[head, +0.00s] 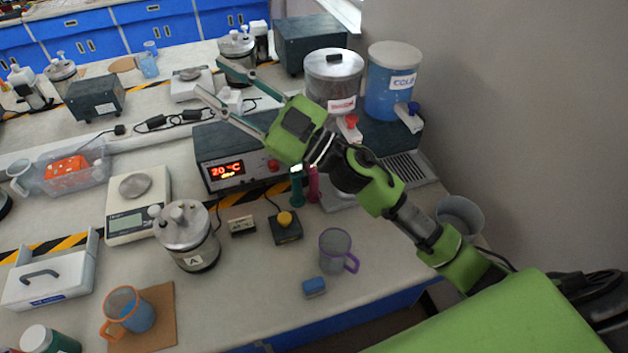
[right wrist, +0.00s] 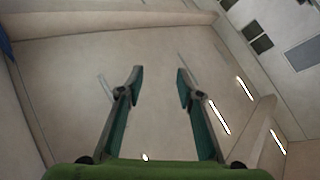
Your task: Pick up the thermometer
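I cannot make out a thermometer for certain. A dark box with a red display reading about 20 °C (head: 228,169) stands mid-bench, partly behind my right arm. A green upright piece (head: 297,188) and a pink one (head: 314,185) show just right of it; I cannot tell what they are. My right gripper (head: 210,75) is raised above the bench, fingers spread, with nothing between them. The right wrist view shows the same open, empty gripper (right wrist: 160,74) facing bare wall and ceiling. My left gripper is not in view.
A metal canister marked A (head: 186,232), a scale (head: 137,220), a yellow-button box (head: 285,228), a grey mug (head: 335,250) and a blue block (head: 314,287) stand in front. A metal pot (head: 333,75) and a blue tank (head: 388,85) stand behind my arm. The wall closes the right side.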

